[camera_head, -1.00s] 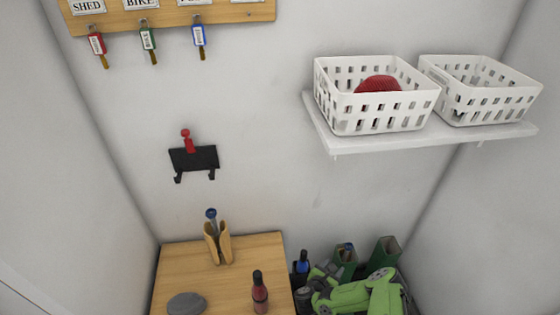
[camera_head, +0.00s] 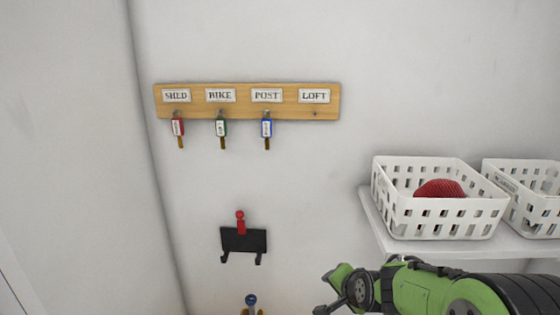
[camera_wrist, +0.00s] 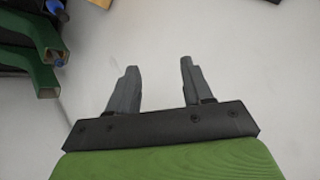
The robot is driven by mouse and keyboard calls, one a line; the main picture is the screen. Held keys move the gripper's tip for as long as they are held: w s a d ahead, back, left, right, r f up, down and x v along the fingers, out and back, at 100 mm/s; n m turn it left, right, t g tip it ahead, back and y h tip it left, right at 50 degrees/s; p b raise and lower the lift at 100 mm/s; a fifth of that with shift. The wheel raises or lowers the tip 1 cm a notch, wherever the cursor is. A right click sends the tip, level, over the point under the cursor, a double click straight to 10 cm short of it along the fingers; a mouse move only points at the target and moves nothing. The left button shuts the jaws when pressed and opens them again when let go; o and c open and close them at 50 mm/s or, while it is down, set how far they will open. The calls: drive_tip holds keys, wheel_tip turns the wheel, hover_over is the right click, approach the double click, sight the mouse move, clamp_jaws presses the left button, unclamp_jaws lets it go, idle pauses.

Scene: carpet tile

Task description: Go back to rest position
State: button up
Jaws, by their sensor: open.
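My gripper (camera_wrist: 158,68) is open in the wrist view, its two grey fingers apart with nothing between them. Plain pale wall or floor shows beyond the fingertips; I cannot tell which. In the head view my green arm (camera_head: 430,291) reaches in from the lower right, below the shelf. The gripper's fingertips cannot be made out clearly in the head view.
A wooden key board (camera_head: 247,101) holds red, green and blue tagged keys; its LOFT hook is bare. A black wall holder (camera_head: 243,240) hangs below. White baskets (camera_head: 438,217) stand on a shelf (camera_head: 378,226). Green objects (camera_wrist: 33,62) lie left in the wrist view.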

drive_tip(key=s+d+r+n+g+h, duration=0.1)
drive_tip(key=s+r+n, duration=0.2)
drive_tip(key=s, duration=0.7)
drive_tip(key=s+r+n+g, duration=0.1)
drive_tip(key=s+r+n, duration=0.2)
drive_tip(key=s, duration=0.7)
drive_tip(key=s+d+r+n+g+h, duration=0.1)
drive_tip(key=s+r+n, duration=0.25)
drive_tip(key=s, duration=0.65)
wheel_tip(320, 180, up, 10)
drive_tip(key=p, duration=1)
drive_tip(key=shift+w+f, duration=0.15)
drive_tip(key=shift+w, duration=0.3)
drive_tip(key=shift+a+f, duration=0.1)
